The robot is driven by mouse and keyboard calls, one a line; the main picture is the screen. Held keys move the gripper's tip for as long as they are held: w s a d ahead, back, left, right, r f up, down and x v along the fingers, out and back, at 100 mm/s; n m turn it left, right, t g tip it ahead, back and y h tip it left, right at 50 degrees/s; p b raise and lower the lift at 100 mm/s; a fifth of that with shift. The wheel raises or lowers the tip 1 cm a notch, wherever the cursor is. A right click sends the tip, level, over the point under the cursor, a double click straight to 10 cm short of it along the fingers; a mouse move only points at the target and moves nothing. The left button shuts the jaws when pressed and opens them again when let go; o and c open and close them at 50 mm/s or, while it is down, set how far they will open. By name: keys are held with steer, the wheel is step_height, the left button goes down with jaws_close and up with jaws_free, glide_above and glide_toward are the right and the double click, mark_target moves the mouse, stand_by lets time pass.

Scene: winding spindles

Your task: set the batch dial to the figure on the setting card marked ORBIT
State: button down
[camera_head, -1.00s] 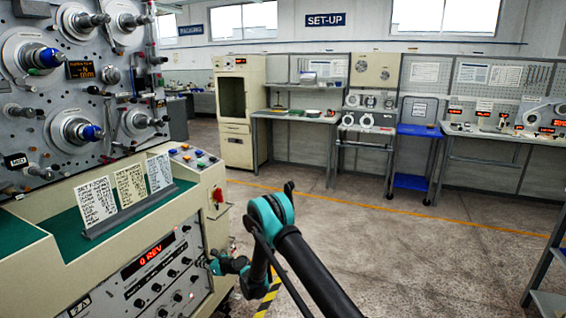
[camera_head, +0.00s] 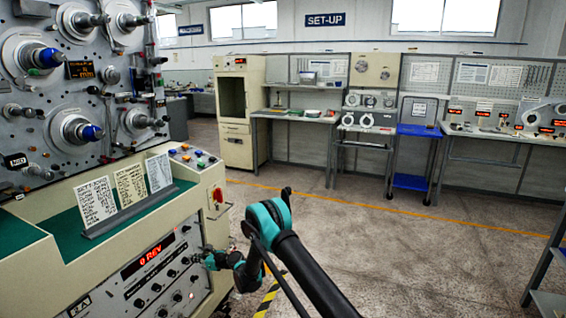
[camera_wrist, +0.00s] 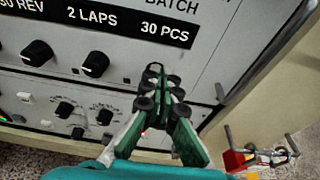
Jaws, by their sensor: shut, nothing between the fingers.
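Three white setting cards (camera_head: 97,200) stand in a dark holder on the green-topped ledge; their print is too small to tell which is marked ORBIT. Below is the control panel (camera_head: 120,300) with black knobs and a red display (camera_head: 148,255) that seems to read 0 REV. In the wrist view a black label strip (camera_wrist: 100,21) shows REV, 2 LAPS and 30 PCS, with BATCH printed above the last. Two black knobs sit under the strip. My gripper (camera_wrist: 155,76) is shut and empty below 30 PCS, hiding most of what is there. It also reaches the panel's right side in the head view (camera_head: 203,257).
A red switch (camera_head: 217,196) sits on the cabinet's right corner, above my arm. Winding spindles (camera_head: 75,132) rise at the left behind the cards. In the wrist view a red padlock (camera_wrist: 234,160) hangs at lower right. Open floor (camera_head: 400,240) lies to the right.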

steer(key=shift+r+x, duration=0.25)
steer(key=shift+x, duration=0.8)
steer(key=shift+f, duration=0.2)
steer(key=shift+s+r, duration=0.1)
stand_by(0.3)
steer(key=shift+r, duration=0.25)
steer(key=shift+f+v, duration=0.25)
steer(key=shift+v, duration=0.7)
steer(key=shift+f+v, duration=0.2)
steer(key=shift+v, duration=0.75)
steer(key=shift+f+v, duration=0.25)
steer(key=shift+v, duration=0.7)
steer(key=shift+d, duration=0.15)
